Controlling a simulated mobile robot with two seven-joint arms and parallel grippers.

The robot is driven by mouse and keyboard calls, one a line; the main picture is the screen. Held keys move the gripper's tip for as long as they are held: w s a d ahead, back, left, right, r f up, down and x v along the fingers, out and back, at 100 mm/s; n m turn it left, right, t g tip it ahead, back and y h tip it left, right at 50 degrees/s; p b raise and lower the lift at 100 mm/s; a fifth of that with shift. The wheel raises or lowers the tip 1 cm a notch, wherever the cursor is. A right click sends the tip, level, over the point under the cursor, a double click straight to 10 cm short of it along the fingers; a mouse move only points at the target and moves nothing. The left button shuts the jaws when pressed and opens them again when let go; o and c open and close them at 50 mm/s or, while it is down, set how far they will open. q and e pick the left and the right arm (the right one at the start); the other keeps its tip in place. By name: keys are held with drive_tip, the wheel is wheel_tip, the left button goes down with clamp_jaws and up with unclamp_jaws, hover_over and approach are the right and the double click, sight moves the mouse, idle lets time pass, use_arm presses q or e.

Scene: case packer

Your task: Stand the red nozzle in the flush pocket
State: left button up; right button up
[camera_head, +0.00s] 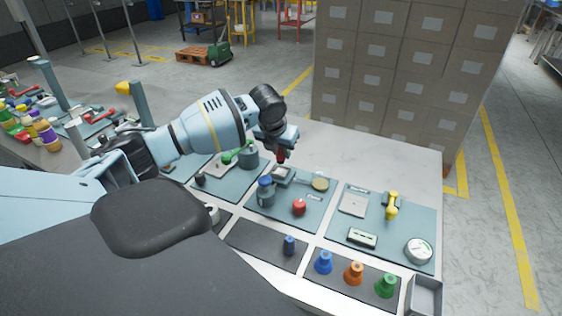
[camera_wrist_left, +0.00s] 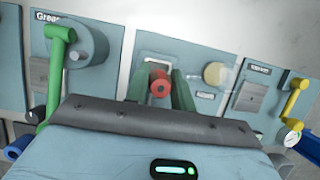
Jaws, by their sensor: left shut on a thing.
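The red nozzle (camera_head: 281,155) is held between the fingertips of my left gripper (camera_head: 283,150), above the back of the middle blue-grey panel. In the left wrist view, the red nozzle (camera_wrist_left: 160,86) shows end-on with a dark hole, between the two fingers of the left gripper (camera_wrist_left: 159,88). A pale square fixture (camera_head: 283,175) on the panel lies just below the nozzle in the head view; its frame (camera_wrist_left: 148,58) shows behind the nozzle in the wrist view. I cannot tell whether this is the flush pocket, or whether the nozzle touches it. My right gripper is not in view.
Blue (camera_head: 323,263), orange (camera_head: 353,273) and green (camera_head: 386,286) nozzles stand in the front tray. A blue bottle-like fitting (camera_head: 265,192), a red knob (camera_head: 299,207) and a yellow-handled valve (camera_head: 392,206) stick up nearby. The white tabletop behind the panels (camera_head: 350,155) is clear.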

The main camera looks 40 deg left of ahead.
sight(281, 160)
use_arm(q)
drive_tip(key=shift+f, duration=2.05)
drive_tip(key=shift+f, duration=0.1)
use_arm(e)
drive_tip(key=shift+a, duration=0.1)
use_arm(q)
drive_tip(key=o, duration=1)
drive_tip(key=shift+r, duration=0.35)
drive_tip(key=p+v, duration=0.1)
drive_tip(key=v, duration=1)
drive_tip(key=shift+r, duration=0.3)
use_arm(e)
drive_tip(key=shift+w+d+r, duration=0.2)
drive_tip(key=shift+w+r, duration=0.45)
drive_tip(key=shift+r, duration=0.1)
